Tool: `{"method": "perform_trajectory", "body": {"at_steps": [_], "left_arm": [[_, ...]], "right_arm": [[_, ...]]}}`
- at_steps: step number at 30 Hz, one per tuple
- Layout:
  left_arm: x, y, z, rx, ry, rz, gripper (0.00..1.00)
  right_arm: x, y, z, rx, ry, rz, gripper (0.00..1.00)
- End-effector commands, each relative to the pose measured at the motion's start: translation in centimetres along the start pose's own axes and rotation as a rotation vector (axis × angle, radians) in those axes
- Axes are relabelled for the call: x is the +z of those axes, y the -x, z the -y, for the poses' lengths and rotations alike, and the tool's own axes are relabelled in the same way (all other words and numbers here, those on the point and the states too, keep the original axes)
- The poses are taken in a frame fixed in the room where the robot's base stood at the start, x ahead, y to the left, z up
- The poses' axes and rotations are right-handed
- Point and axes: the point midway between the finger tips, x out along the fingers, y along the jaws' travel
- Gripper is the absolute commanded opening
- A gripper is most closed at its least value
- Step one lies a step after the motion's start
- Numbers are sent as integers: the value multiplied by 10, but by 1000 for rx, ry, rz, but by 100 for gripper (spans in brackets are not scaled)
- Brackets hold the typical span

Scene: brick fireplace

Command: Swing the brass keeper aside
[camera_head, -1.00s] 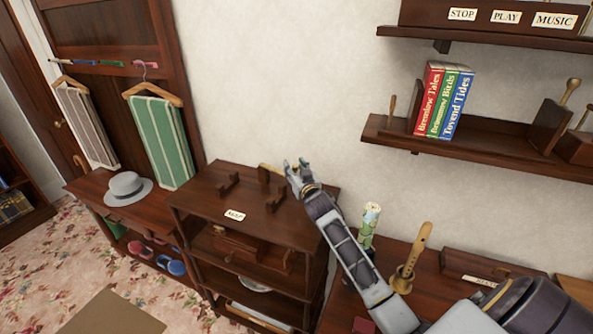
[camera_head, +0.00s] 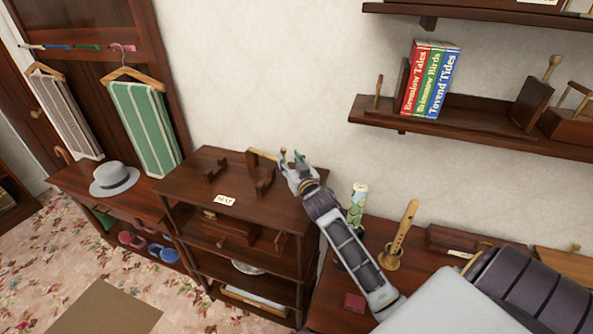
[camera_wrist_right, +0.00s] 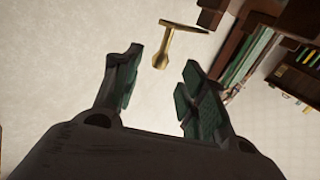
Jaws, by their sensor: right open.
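The brass keeper (camera_head: 262,154) is a small bar at the back of the dark wooden cabinet top, beside the wooden brackets. In the right wrist view the brass keeper (camera_wrist_right: 172,40) is T-shaped, with a stem and a crossbar, beyond the fingertips. My right gripper (camera_head: 291,156) is just to the right of the keeper in the head view, above the cabinet's back right corner. In the wrist view its jaws (camera_wrist_right: 160,66) are open, with nothing between them and clear space to the keeper. My left gripper is not in view.
Wooden brackets (camera_head: 264,183) and a paper label (camera_head: 226,200) are on the cabinet top (camera_head: 190,185). A shelf with books (camera_head: 428,80) is above. A grey hat (camera_head: 114,179) lies left.

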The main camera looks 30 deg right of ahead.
Motion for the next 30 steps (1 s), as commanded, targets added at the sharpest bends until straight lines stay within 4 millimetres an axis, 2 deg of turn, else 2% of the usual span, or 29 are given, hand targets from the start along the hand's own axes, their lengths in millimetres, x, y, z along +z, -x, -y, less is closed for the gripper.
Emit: {"method": "perform_trajectory", "body": {"at_steps": [15,21,30], "left_arm": [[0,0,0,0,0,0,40],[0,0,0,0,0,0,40],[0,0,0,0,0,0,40]], "right_arm": [[0,44,0,1,-1,0,42],[0,52,0,1,0,-1,42],[0,53,-1,1,0,-1,42]]}}
